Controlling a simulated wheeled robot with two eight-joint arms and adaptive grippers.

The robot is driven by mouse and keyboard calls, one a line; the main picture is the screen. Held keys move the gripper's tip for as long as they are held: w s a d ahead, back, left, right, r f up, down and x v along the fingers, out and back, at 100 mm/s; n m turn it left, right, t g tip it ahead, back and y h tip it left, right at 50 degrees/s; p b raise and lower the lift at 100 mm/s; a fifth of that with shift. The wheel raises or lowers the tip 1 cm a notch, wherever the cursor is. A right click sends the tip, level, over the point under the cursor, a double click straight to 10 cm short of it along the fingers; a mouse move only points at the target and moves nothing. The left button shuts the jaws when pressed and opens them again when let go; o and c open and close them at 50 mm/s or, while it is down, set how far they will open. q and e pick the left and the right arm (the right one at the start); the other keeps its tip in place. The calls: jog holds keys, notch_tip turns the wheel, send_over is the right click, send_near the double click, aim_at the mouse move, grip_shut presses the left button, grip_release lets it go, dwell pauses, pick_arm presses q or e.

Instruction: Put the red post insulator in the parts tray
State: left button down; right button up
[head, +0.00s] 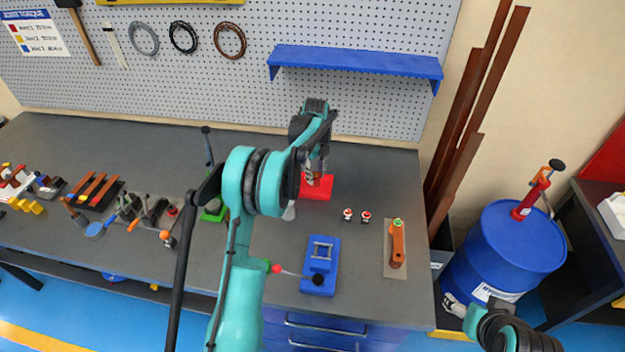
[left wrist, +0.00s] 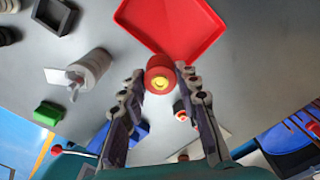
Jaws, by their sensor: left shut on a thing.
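The red post insulator (left wrist: 160,72), a short red cylinder with a yellow centre, sits between the fingertips of my left gripper (left wrist: 160,80) in the left wrist view. The fingers are shut on its sides. The red parts tray (left wrist: 140,28) lies just beyond it, and the insulator overlaps the tray's near edge in that picture. In the head view the left gripper (head: 315,172) is over the tray (head: 325,190), and the arm hides part of it. I cannot tell the height of the insulator above the tray. My right gripper (head: 455,305) is at the lower right; its fingers are unclear.
Two small red-and-white parts (head: 347,214) (head: 366,216) stand right of the tray. A blue device (head: 320,266) and an orange tool (head: 397,246) are nearer. A grey ribbed cylinder (left wrist: 92,68) lies left of the gripper. A blue shelf (head: 355,62) overhangs behind.

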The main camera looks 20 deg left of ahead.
pick_arm(q)
jog(key=w+a+f, duration=0.3)
jog(key=w, duration=0.1)
jog(key=shift+w+f, duration=0.1)
jog(key=shift+f, duration=0.05)
jog(key=shift+w+a+b, duration=0.1)
jog(key=shift+b, duration=0.2)
notch_tip(320, 180, down, 4)
jog(key=shift+f+b, duration=0.15)
jog(key=shift+b, duration=0.4)
jog(key=c, duration=1.5)
grip_release()
jog(key=shift+f, duration=0.1)
jog(key=shift+c, duration=0.2)
jog(key=o, duration=0.4)
